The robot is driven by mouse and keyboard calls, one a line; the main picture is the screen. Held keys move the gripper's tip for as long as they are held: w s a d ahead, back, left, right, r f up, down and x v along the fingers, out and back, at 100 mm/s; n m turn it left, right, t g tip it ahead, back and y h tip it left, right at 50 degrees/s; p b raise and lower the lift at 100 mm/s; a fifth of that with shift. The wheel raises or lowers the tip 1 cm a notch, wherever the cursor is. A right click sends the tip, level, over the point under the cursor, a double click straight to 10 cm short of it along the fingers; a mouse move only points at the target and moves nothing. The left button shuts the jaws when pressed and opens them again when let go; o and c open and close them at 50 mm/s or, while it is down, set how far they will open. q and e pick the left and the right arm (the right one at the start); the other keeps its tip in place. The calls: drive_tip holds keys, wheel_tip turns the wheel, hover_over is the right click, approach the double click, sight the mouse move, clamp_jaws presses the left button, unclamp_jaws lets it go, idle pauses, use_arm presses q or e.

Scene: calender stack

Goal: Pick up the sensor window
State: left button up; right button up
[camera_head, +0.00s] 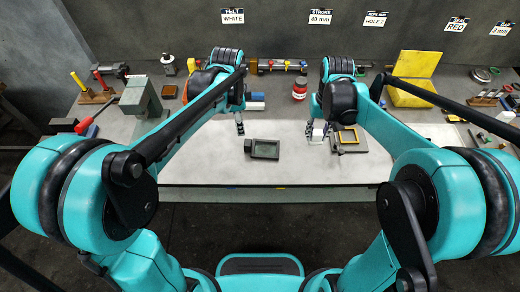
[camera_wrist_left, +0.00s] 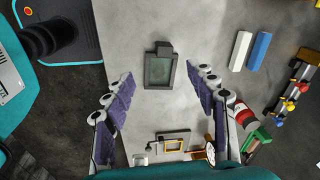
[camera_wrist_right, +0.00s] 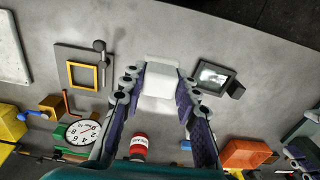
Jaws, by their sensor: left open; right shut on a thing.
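A dark grey rectangular frame with a glassy pane (camera_head: 265,149), which looks like the sensor window, lies on the pale work mat. It also shows between the open left fingers in the left wrist view (camera_wrist_left: 159,71), beyond their tips, and right of the right fingers in the right wrist view (camera_wrist_right: 213,76). My left gripper (camera_head: 240,127) is open and empty, left of and above the frame. My right gripper (camera_head: 317,131) is shut on a white block (camera_wrist_right: 161,78), right of the frame. Whether the block touches the mat is unclear.
A grey plate with a yellow frame (camera_head: 360,147) lies just right of my right gripper. A red and white can (camera_head: 300,87), a dial gauge (camera_wrist_right: 83,132) and white and blue blocks (camera_wrist_left: 258,52) stand farther back. The front of the mat (camera_head: 290,171) is clear.

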sight(250, 143)
drive_tip(key=shift+f+b, duration=0.3)
drive_tip(key=shift+f, duration=0.15)
use_arm(q)
drive_tip(key=w+d+f+m, duration=0.1)
drive_tip(key=f, duration=0.3)
drive_tip(key=w+d+f+m+g+b, duration=0.1)
drive_tip(key=f, duration=0.3)
drive_tip(key=w+d+f+m+b, duration=0.1)
drive_tip(key=f, duration=0.3)
drive_tip(key=shift+w+d+f+m, duration=0.1)
drive_tip(key=shift+d+f+m, duration=0.1)
drive_tip(key=shift+d+m, duration=0.1)
use_arm(e)
wheel_tip(250, 143, down, 2)
use_arm(q)
drive_tip(key=f+b, duration=0.2)
drive_tip(key=f, duration=0.3)
drive_tip(key=shift+a+f, duration=0.15)
drive_tip(key=shift+a, duration=0.05)
use_arm(e)
wheel_tip(250, 143, down, 2)
drive_tip(key=shift+f, duration=0.1)
use_arm(q)
clamp_jaws()
